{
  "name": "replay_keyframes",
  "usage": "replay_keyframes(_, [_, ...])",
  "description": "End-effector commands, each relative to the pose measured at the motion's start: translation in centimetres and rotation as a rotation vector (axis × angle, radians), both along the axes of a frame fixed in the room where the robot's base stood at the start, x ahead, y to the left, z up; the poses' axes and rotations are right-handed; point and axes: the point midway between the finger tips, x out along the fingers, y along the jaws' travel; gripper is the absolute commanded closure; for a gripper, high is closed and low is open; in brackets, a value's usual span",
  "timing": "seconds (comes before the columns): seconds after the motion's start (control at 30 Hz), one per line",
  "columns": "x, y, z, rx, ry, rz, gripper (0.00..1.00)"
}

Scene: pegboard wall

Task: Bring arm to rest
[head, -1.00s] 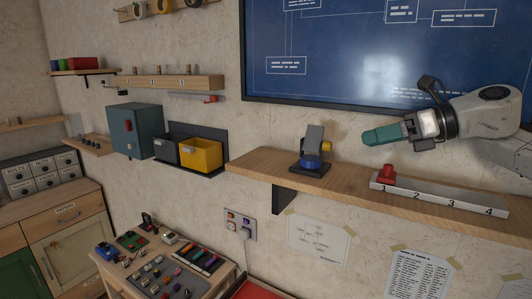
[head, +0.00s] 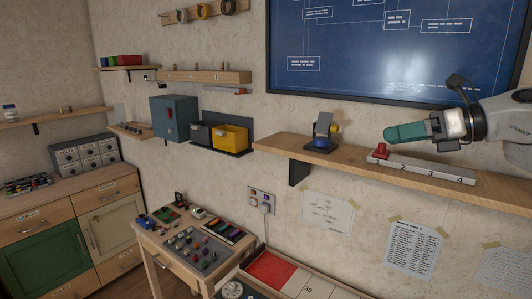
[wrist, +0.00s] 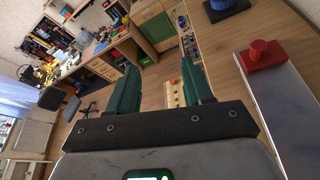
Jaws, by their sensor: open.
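My gripper (head: 392,134) is at the right of the head view, in front of the wall and just above the shelf. Its green jaws point left. In the wrist view my gripper (wrist: 162,90) shows its two green fingers apart with nothing between them. A red knobbed piece (head: 381,151) sits at position 1 of the numbered grey strip (head: 425,168) on the wooden shelf (head: 345,156), below the fingertips and apart from them. The red piece also shows at the right of the wrist view (wrist: 264,55).
A blue and grey device (head: 322,133) stands on the shelf left of the strip. A yellow bin (head: 230,138) and a teal cabinet (head: 176,119) are on the wall further left. A workbench with small parts (head: 200,245) stands below. The air left of my gripper is clear.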

Motion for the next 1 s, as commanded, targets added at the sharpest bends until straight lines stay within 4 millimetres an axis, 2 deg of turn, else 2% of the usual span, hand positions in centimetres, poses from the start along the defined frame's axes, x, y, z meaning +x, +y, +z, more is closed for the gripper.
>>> replay_keyframes(0.03, [0.2, 0.9, 0.0, 0.026, -0.003, 0.004, 0.49])
replay_keyframes(0.27, [0.9, 4.0, 0.7, 0.164, -0.016, -0.010, 0.49])
replay_keyframes(0.47, [1.5, 7.4, 1.9, 0.358, -0.013, -0.035, 0.49])
replay_keyframes(0.57, [1.7, 9.2, 2.7, 0.487, 0.000, -0.056, 0.49])
replay_keyframes(0.73, [2.0, 11.8, 4.0, 0.806, 0.073, -0.120, 0.49])
replay_keyframes(0.87, [2.2, 12.0, 4.0, 1.106, 0.190, -0.209, 0.49])
replay_keyframes(1.0, [2.2, 10.7, 1.8, 1.404, 0.357, -0.333, 0.49])
